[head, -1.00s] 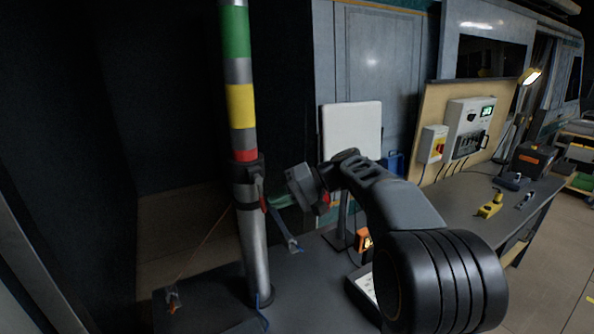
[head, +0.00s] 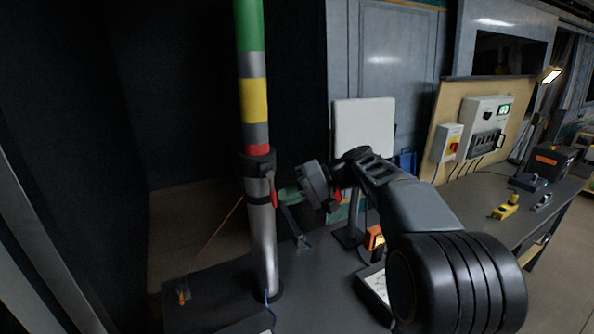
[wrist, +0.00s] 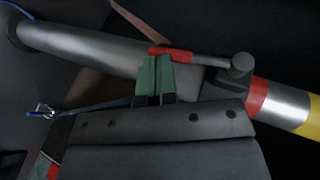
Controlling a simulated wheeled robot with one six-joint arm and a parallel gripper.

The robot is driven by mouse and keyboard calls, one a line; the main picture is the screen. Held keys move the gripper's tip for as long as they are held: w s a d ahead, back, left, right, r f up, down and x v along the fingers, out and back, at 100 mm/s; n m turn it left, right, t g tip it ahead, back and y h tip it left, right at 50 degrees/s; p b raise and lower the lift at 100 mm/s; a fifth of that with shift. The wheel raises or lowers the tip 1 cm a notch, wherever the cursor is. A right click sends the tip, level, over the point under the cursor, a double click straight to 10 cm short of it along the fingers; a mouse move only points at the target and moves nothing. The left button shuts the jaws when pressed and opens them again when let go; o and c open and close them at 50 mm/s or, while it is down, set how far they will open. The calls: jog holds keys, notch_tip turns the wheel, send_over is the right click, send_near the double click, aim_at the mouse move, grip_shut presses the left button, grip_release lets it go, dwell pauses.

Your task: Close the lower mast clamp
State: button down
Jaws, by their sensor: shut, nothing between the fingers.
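The mast (head: 265,240) is a grey metal pole with green, yellow and red bands, standing upright in the head view. The lower mast clamp (head: 256,167) is a dark collar around it just below the red band. Its lever (head: 273,192) has a red grip and hangs down along the mast's right side. In the wrist view, the lever's red grip (wrist: 172,54) lies beside the mast (wrist: 85,45), running from the dark clamp pivot (wrist: 240,66). My gripper (wrist: 154,64), with green fingertips, is shut and empty, right at the red grip's end. Whether they touch is unclear.
A dark bench (head: 325,290) runs below and to the right. A white panel on a stand (head: 364,125), an orange-lit device (head: 376,238) and a yellow tool (head: 505,207) are right of the mast.

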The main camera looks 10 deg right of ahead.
jog(key=d+r, duration=0.2)
jog(key=d, duration=1.1)
jog(key=shift+s+d+r, duration=0.15)
jog(key=shift+d+r, duration=0.15)
